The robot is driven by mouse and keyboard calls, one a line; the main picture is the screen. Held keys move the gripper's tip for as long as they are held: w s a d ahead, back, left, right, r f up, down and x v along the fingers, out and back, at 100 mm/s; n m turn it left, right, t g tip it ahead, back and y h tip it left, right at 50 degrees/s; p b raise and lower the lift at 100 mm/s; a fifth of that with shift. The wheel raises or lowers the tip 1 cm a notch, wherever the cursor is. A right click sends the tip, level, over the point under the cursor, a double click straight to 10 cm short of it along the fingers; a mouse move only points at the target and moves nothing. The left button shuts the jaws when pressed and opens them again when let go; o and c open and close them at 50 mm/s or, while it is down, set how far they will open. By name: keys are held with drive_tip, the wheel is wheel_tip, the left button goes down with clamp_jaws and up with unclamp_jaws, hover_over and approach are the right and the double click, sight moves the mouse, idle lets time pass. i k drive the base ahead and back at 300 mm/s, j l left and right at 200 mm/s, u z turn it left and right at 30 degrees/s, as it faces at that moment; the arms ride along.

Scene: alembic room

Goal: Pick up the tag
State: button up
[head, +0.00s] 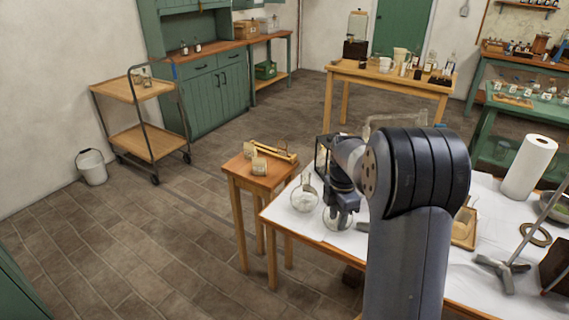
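I cannot pick out the tag with certainty. Two small pale items (259,163) stand on the small wooden side table (245,179), beside a long brass-coloured object (272,152); they are too small to identify. My gripper (342,212) hangs over the left end of the white-topped table, in front of my large dark arm links. It is close to the round glass flasks, and I cannot tell if it touches one. Its fingertips are small and dark, so whether they are open or shut is unclear. My arm hides part of the white-topped table.
A clear round flask (305,200) stands left of my gripper on the white-topped table (290,221). A paper roll (529,167), a metal stand (505,268) and a ring (535,235) are at the right. A two-tier cart (146,141) and bucket (92,167) stand left.

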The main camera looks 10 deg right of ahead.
sight(282, 151)
drive_tip(key=k+u, duration=0.1)
drive_tip(key=u, duration=0.95)
drive_tip(key=i+l, duration=0.1)
drive_tip(key=i, duration=0.45)
drive_tip(key=i+l, duration=0.1)
drive_tip(key=i, duration=0.45)
drive_tip(key=i+l+u, duration=0.1)
drive_tip(key=i, duration=0.45)
drive_tip(key=i+l, duration=0.1)
drive_tip(key=i, duration=1.55)
drive_tip(key=i+z, duration=0.1)
drive_tip(key=z, duration=0.3)
drive_tip(key=i+z, duration=0.15)
drive_tip(key=z, duration=0.2)
drive_tip(key=i+j+z, duration=0.1)
drive_tip(key=z, duration=2.4)
